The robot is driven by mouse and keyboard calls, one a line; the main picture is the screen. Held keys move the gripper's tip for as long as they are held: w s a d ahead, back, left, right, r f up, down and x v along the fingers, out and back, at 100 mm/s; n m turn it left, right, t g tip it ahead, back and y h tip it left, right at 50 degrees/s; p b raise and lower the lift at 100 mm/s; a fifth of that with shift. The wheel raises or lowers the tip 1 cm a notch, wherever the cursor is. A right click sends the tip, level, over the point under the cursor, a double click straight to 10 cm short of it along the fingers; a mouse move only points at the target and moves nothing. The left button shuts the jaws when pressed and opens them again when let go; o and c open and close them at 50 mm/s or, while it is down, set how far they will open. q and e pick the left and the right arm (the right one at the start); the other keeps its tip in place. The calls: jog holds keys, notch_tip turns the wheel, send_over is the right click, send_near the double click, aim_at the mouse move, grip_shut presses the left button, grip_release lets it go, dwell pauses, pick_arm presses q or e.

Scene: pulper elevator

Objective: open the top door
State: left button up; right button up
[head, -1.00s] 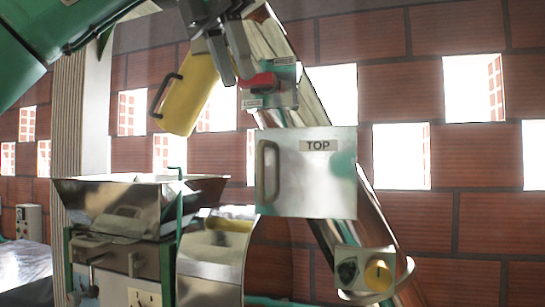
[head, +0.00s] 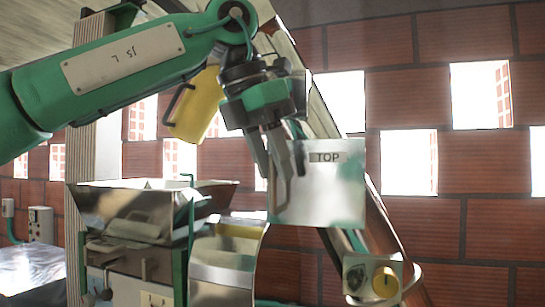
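The top door (head: 335,195) is a square, shiny metal panel labelled TOP, on the slanted metal elevator tube. It looks shut. Its handle is at the left edge, now mostly hidden behind my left gripper (head: 273,176). The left gripper comes down from above with its fingers pointing downward, in front of the handle area. The fingers look apart; I cannot tell whether they touch the handle. My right gripper is not in view.
A yellow cylinder with a dark handle (head: 192,108) is behind my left arm. A metal hopper (head: 120,215) stands at the left. A brick wall with bright openings is behind.

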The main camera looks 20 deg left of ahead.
pick_arm(q)
jog(key=shift+w+f, duration=0.25)
jog(key=shift+f, duration=0.05)
jog(key=shift+s, duration=0.1)
grip_shut()
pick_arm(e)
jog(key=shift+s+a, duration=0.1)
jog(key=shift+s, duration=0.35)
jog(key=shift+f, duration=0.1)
